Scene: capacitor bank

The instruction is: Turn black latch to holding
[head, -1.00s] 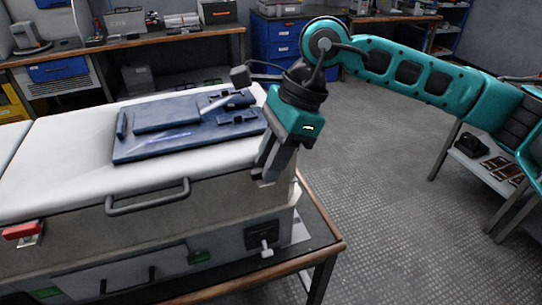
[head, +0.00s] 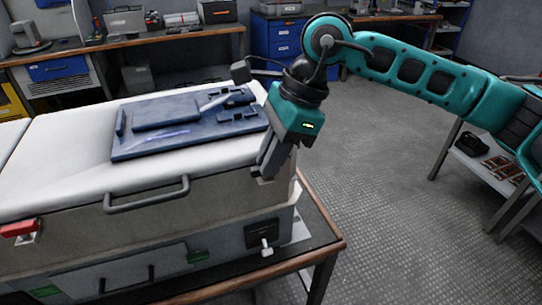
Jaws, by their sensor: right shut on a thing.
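My right gripper (head: 268,170) comes down at the front right corner of the grey case (head: 150,225). It is shut, with its dark fingers around the spot of the black latch. The fingers hide nearly all of the latch, so I cannot make out its angle. A small pale bracket shows just below the fingertips. A red latch (head: 18,229) sits on the case's front at the far left, on a similar pale bracket. My left gripper is not in view.
A grey bar handle (head: 148,195) sticks out from the case's front. Below are a black plate with a white knob (head: 266,247) and a dark handle (head: 127,280). A blue panel (head: 185,125) lies on the white top.

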